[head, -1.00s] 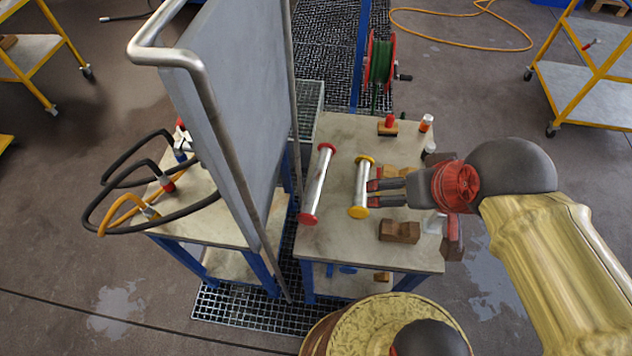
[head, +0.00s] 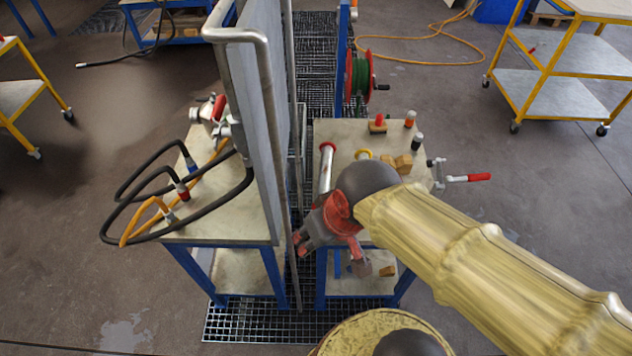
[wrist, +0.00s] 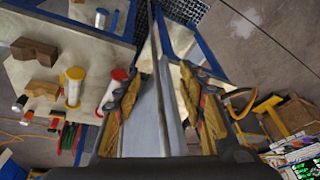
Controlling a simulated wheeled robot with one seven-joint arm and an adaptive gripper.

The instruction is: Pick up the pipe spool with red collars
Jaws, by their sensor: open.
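The pipe spool with red collars (head: 326,168) lies on the right-hand table's left part in the head view. Its far red collar shows, and its near end is hidden behind my gripper. In the wrist view the spool (wrist: 109,93) is left of the fingers, partly covered by the left finger. My gripper (head: 302,243) is open and empty, at the table's near left edge by the upright panel. In the wrist view my gripper (wrist: 167,98) has its fingers spread, with the grey panel showing between them.
The upright grey panel (head: 257,110) stands between the two tables, close to my gripper. A spool with yellow collars (wrist: 73,88) lies beside the red one. Wooden blocks (head: 403,162) and small bottles (head: 410,118) stand on the right-hand table (head: 338,132). Hoses (head: 135,190) hang at the left table.

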